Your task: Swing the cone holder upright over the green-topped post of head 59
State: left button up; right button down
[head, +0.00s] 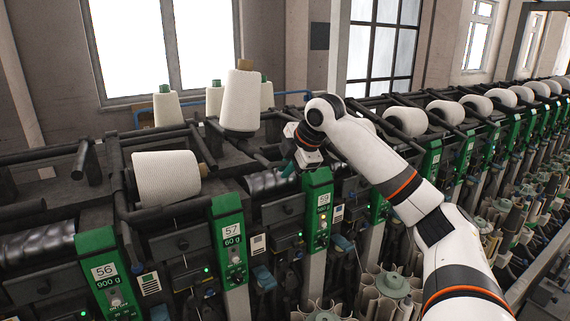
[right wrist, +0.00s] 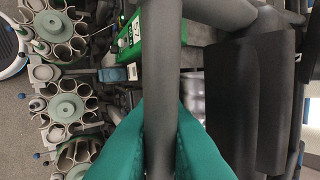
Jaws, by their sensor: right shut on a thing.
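The green-topped post of head 59 (head: 318,215) stands at the middle of the head view, with a lit indicator on its panel. My right gripper (head: 298,160) is just behind and above its top. In the right wrist view, its green fingers (right wrist: 160,135) are shut on a grey bar of the cone holder (right wrist: 161,70), which runs between them. The post's green panel (right wrist: 145,40) shows left of the bar. A white cone with a brown core (head: 241,102) stands slightly tilted left of the gripper; its link to the holder is hidden. My left gripper is out of view.
Head 56 (head: 103,275) is farther left. A bare dark drum (head: 270,181) lies left of post 59. More cones (head: 405,121) line the machine to the right.

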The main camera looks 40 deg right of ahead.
jog(key=shift+r+h, duration=0.25)
jog(key=shift+h, duration=0.15)
jog(key=c, duration=1.5)
grip_release()
jog(key=b+v, duration=0.1)
jog(key=v, duration=1.1)
jog(key=shift+w, duration=0.15)
